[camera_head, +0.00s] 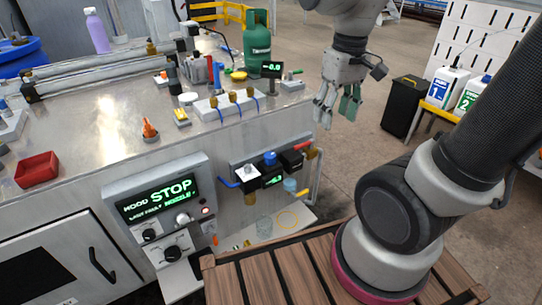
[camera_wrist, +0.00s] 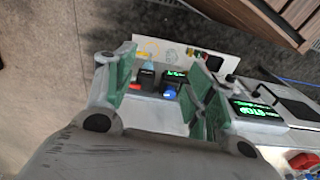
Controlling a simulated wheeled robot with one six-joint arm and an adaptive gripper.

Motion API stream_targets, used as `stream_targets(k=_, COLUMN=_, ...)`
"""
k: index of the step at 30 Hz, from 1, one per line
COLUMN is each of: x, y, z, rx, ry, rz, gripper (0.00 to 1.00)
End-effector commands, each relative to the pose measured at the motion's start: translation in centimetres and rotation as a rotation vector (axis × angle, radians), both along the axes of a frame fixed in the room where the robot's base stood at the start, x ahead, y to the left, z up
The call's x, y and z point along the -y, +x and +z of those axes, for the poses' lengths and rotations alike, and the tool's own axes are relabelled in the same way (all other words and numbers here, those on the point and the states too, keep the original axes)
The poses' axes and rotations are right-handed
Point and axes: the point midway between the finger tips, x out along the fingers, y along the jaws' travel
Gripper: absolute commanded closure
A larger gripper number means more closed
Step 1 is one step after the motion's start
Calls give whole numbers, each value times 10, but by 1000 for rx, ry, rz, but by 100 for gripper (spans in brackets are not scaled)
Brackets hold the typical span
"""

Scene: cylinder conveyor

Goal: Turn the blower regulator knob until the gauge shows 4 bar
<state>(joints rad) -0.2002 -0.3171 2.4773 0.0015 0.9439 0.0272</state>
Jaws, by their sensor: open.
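A blue knob (camera_head: 270,158) sits on top of the black regulator unit on the bench's front panel. It also shows in the wrist view (camera_wrist: 169,94), between my fingers in the picture. A small green digital gauge (camera_head: 272,179) is on the unit's front below the knob; its digits are too small to read surely. The gauge is also in the wrist view (camera_wrist: 174,74). My gripper (camera_head: 337,107) is open and empty, with green finger pads. It hangs right of and above the regulator, apart from it.
A control panel (camera_head: 160,205) reading STOP is left of the regulator. A blue lever (camera_head: 229,183) and a red handle (camera_head: 311,153) flank the unit. Another digital display (camera_head: 271,69) stands on the bench top near a green gas bottle (camera_head: 257,38). A wooden slatted platform (camera_head: 270,275) lies in front.

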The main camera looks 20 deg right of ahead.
Motion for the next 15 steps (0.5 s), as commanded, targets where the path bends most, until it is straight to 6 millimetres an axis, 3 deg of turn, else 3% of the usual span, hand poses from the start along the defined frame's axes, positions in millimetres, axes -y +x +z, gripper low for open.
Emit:
stream_targets(k=9, x=-70, y=78, z=-96, rx=-163, ry=-61, rz=-120, gripper=46)
stream_targets(k=13, x=-92, y=107, z=-128, rx=-151, ry=-68, rz=-258, gripper=46)
stream_targets(k=15, x=-100, y=130, z=-132, rx=-102, ry=-43, rz=-374, gripper=46)
